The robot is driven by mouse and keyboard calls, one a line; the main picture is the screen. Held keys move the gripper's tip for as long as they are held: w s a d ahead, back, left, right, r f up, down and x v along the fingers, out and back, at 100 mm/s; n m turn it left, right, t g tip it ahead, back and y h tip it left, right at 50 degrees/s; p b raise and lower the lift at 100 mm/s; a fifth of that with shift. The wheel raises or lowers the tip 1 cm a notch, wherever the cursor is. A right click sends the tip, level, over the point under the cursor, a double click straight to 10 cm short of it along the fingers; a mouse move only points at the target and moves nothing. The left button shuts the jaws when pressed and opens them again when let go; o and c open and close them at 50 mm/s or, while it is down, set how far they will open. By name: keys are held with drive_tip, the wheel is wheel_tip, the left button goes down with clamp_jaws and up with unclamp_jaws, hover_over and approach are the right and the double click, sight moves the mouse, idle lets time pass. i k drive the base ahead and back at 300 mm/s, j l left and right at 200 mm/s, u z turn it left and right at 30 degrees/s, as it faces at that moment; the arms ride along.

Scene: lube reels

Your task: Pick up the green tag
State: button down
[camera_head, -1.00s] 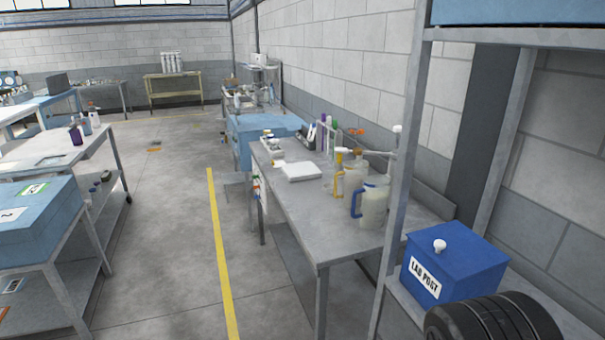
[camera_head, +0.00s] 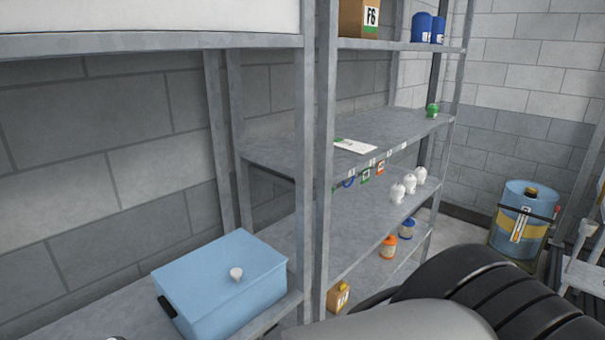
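A small green tag (camera_head: 365,174) with a pale centre hangs at the front edge of the grey metal shelf (camera_head: 290,150), below a row of white labels. An orange-red tag (camera_head: 380,168) hangs just right of it, and a blue loop (camera_head: 348,183) is just left of it. A thin green edge also shows near the shelf post, too small to make out. My gripper is not in view; only dark ribbed and grey parts of my arm show at the lower right, apart from the tag in the picture.
A shelf post (camera_head: 324,140) stands left of the tags. A white card (camera_head: 355,146) lies on the shelf above them. White bottles (camera_head: 409,184) stand on the level below. A light-blue box (camera_head: 222,285) is at lower left; a blue drum (camera_head: 524,218) stands at right.

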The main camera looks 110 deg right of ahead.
sight(366, 173)
drive_tip(key=z, duration=1.05)
drive_tip(key=k+z, duration=0.1)
drive_tip(key=z, duration=0.4)
drive_tip(key=l+z, duration=0.1)
drive_tip(key=z, duration=0.9)
drive_tip(key=l+z, duration=0.1)
drive_tip(key=z, duration=0.45)
drive_tip(key=l+z, duration=0.1)
drive_tip(key=z, duration=0.9)
drive_tip(key=k+l, duration=0.05)
drive_tip(key=l, duration=0.05)
